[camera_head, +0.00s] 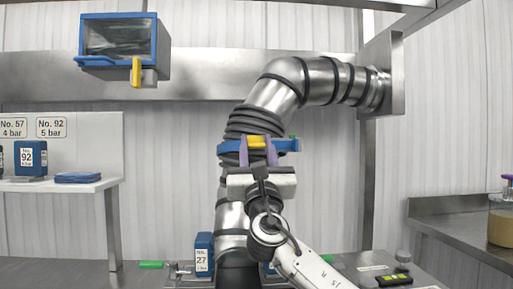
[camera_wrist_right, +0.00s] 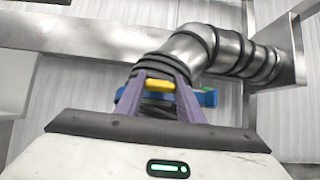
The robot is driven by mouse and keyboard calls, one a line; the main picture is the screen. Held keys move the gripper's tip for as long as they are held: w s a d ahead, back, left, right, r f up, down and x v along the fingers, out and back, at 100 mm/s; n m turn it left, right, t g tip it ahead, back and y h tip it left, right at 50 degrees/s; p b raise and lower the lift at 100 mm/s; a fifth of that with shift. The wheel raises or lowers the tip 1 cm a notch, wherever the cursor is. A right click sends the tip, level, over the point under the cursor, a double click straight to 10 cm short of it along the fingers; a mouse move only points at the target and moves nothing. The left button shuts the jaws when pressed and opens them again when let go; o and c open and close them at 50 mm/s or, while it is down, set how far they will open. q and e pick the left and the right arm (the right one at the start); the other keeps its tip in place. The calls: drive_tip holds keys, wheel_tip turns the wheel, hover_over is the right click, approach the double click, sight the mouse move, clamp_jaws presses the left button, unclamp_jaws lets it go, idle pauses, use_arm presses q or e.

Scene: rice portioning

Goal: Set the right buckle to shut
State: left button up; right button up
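A green-handled buckle (camera_head: 151,265) lies out to the left at the bottom of the pipe. On the right, a green handle (camera_head: 327,259) shows beside my arm; the rest of that buckle is hidden, so its state is unclear. My right gripper (camera_head: 258,147) is well above both, in front of the pipe. Its purple fingers lie along both sides of a yellow grip (camera_head: 258,141) on a blue ring (camera_head: 288,146) around the pipe and appear shut on it. The right wrist view shows the fingers (camera_wrist_right: 161,88) the same way. My left gripper is out of view.
A blue block labelled 27 (camera_head: 204,253) stands by the pipe (camera_head: 233,215) base. A blue box with yellow handle (camera_head: 118,40) hangs upper left. A shelf (camera_head: 60,186) is at left; a metal counter (camera_head: 460,228) with a jar (camera_head: 501,223) is at right.

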drive_tip(key=o, duration=0.4)
drive_tip(key=v, duration=1)
drive_tip(key=shift+s, duration=0.15)
drive_tip(key=shift+c, duration=0.4)
